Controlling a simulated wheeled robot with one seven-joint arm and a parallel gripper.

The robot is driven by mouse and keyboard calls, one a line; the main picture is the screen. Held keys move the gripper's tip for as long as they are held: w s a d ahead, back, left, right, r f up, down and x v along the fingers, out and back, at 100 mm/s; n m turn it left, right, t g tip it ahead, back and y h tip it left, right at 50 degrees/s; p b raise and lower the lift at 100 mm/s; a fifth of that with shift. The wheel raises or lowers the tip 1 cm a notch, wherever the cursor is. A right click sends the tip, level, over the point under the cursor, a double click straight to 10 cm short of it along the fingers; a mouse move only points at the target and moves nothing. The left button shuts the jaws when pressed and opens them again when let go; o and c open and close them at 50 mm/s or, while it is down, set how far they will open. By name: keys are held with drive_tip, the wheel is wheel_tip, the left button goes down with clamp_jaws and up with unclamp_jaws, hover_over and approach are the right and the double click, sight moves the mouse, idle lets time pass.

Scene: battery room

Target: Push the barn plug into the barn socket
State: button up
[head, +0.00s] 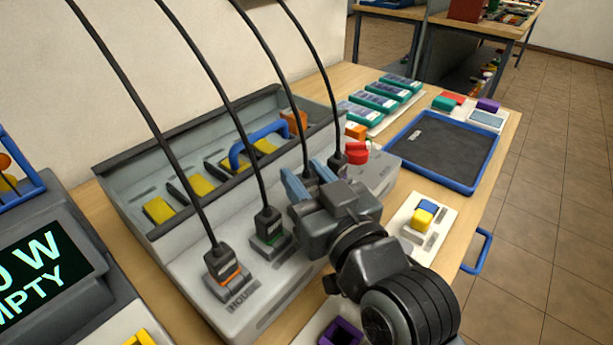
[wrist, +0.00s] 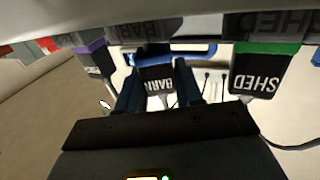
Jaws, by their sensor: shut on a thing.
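The barn plug (wrist: 158,84), dark with a white BARN label, is between the two blue fingers of my gripper (wrist: 159,88) in the wrist view. My gripper (head: 309,182) is shut on it, above the front of the grey socket panel (head: 240,290) in the head view. The plug's cable rises from between the fingers. The barn socket is hidden behind my gripper in the head view. In the wrist view the BARN panel label (wrist: 146,29) is in line with the plug. I cannot tell whether the plug touches the socket.
The green-marked shed plug (head: 268,223) and orange-marked house plug (head: 222,262) sit left of my gripper, another plug (head: 337,158) to its right. Their cables rise nearby. A blue handle (head: 258,140) is behind. A blue-rimmed tray (head: 490,150) lies at the right.

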drive_tip(key=shift+f+b, duration=0.45)
drive_tip(key=shift+f, duration=0.15)
drive_tip(key=o, duration=0.7)
drive_tip(key=shift+o, duration=0.2)
drive_tip(key=shift+s+d, duration=0.1)
drive_tip(key=shift+s, duration=0.05)
drive_tip(key=b+v, duration=0.2)
drive_tip(key=v, duration=0.8)
drive_tip(key=shift+s+d, duration=0.15)
drive_tip(key=shift+s, duration=0.15)
idle(0.6)
